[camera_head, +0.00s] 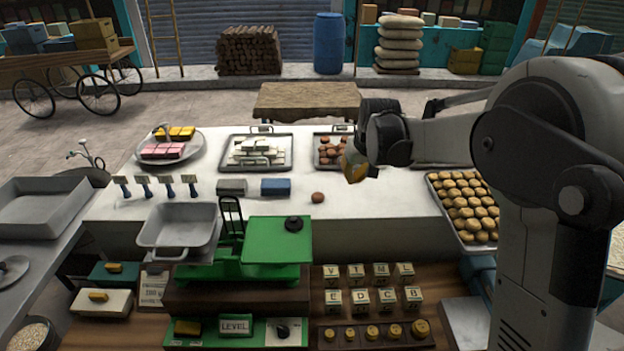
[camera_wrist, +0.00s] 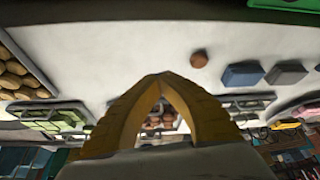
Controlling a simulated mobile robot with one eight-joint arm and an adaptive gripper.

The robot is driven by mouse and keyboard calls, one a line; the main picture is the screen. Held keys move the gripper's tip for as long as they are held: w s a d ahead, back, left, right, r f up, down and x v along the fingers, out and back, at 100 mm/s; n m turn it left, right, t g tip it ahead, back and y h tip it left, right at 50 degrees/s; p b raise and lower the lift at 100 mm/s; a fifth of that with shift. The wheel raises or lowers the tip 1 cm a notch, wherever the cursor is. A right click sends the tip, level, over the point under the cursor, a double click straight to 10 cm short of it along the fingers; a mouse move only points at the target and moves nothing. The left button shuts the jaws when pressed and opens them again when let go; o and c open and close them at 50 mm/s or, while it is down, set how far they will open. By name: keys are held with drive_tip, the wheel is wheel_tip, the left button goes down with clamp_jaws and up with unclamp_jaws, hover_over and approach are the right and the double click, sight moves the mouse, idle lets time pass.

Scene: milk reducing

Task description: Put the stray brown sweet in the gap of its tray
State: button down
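The stray brown sweet (camera_head: 318,197) lies alone on the white counter. It also shows in the wrist view (camera_wrist: 199,59), right of and beyond my fingertips. The brown sweets' tray (camera_head: 316,163) stands farther back on the counter, with several round brown sweets in it; my gripper and arm hide its right part, and I cannot make out the gap. My gripper (camera_head: 353,168) is above the counter, right of the stray sweet and apart from it. In the wrist view my yellow fingers (camera_wrist: 160,78) meet at their tips with nothing between them.
A tray of white sweets (camera_head: 256,169) stands left of the brown tray. Grey (camera_head: 231,187) and blue (camera_head: 276,187) blocks lie left of the stray sweet. A tray of golden sweets (camera_head: 434,188) is at right. A green scale (camera_head: 278,247) stands in front. Counter around the sweet is clear.

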drive_tip(key=shift+s+d+r, duration=0.15)
drive_tip(key=shift+d+r, duration=0.25)
drive_tip(key=shift+d, duration=0.2)
drive_tip(key=shift+s+d+r, duration=0.1)
drive_tip(key=shift+d+r, duration=0.25)
drive_tip(key=shift+d, duration=0.25)
drive_tip(key=shift+c, duration=2.2)
unclamp_jaws()
